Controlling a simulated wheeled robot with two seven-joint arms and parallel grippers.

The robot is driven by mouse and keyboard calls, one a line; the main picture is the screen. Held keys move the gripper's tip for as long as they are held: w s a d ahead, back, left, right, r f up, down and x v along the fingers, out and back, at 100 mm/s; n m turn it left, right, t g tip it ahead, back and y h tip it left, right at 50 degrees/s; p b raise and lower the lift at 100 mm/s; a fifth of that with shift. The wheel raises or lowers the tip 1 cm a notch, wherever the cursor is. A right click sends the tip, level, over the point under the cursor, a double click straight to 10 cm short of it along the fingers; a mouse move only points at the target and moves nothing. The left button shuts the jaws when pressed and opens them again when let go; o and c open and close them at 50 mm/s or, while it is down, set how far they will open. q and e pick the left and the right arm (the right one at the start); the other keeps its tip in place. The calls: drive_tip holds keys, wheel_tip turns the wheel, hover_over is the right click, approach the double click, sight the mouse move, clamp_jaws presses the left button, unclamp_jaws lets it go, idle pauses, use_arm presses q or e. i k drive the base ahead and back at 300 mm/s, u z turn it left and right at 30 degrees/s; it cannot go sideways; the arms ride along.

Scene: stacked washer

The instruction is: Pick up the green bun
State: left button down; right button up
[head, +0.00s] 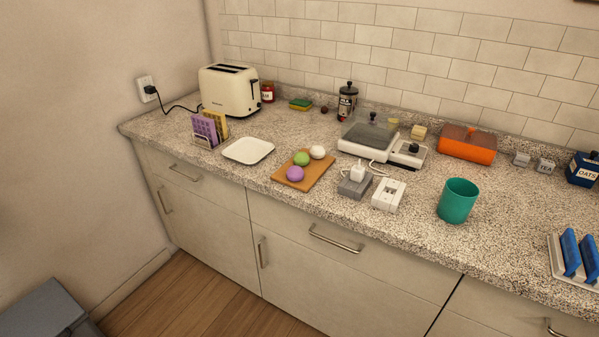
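The green bun (301,159) sits on a wooden board (318,175) near the counter's front edge. It lies between a white bun (317,152) behind it to the right and a purple bun (295,174) in front of it. The three stand close together in a row along the board's left part. Neither of my grippers shows in the head view.
A white plate (248,150) lies left of the board. Grey and white socket blocks (355,187) stand to its right, with a grill-like appliance (367,144) behind. A cream toaster (230,90) and a teal cup (457,201) stand farther off. Drawer handles (335,239) jut out below.

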sight(301, 158)
drive_tip(key=u, duration=0.5)
drive_tip(key=i, duration=0.65)
drive_tip(key=u, duration=0.25)
